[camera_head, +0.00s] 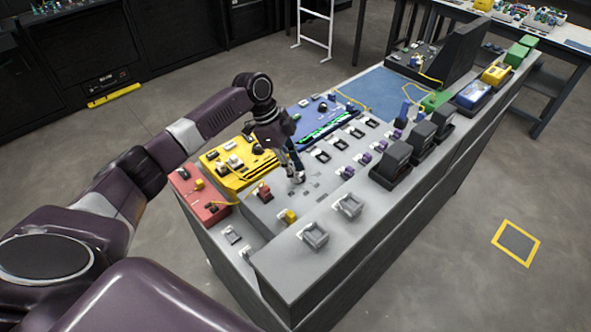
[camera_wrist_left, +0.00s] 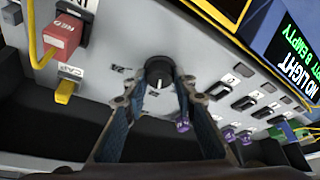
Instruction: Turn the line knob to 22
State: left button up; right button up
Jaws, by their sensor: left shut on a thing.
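The line knob (camera_wrist_left: 160,72) is a round black knob with a pale pointer mark, set on the grey panel in the left wrist view. A small number is printed to its left, too small to read surely. My left gripper (camera_wrist_left: 158,100) has its two fingers on either side of the knob, shut on it. In the head view my left gripper (camera_head: 297,176) reaches down to the grey panel beside the yellow unit, and it hides the knob there. My right gripper is not in view.
The yellow unit (camera_head: 232,163) and a blue unit with a green-lit display (camera_head: 322,131) stand close to the gripper. A red plug (camera_wrist_left: 62,38) with a yellow cable and a yellow plug (camera_wrist_left: 65,91) sit left of the knob. Several purple connectors line the panel.

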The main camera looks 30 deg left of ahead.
pick_arm(q)
jog(key=shift+m, duration=0.5)
jog(key=o, duration=1.2)
jog(key=shift+c, duration=0.2)
jog(key=shift+a+r, duration=0.1)
jog(key=shift+r, duration=0.05)
jog(key=w+v, duration=0.1)
jog(key=v, duration=1)
jog(key=shift+s+a+r, duration=0.25)
jog(key=shift+s+r, duration=0.05)
jog(key=shift+s, duration=0.05)
jog(key=shift+r, duration=0.1)
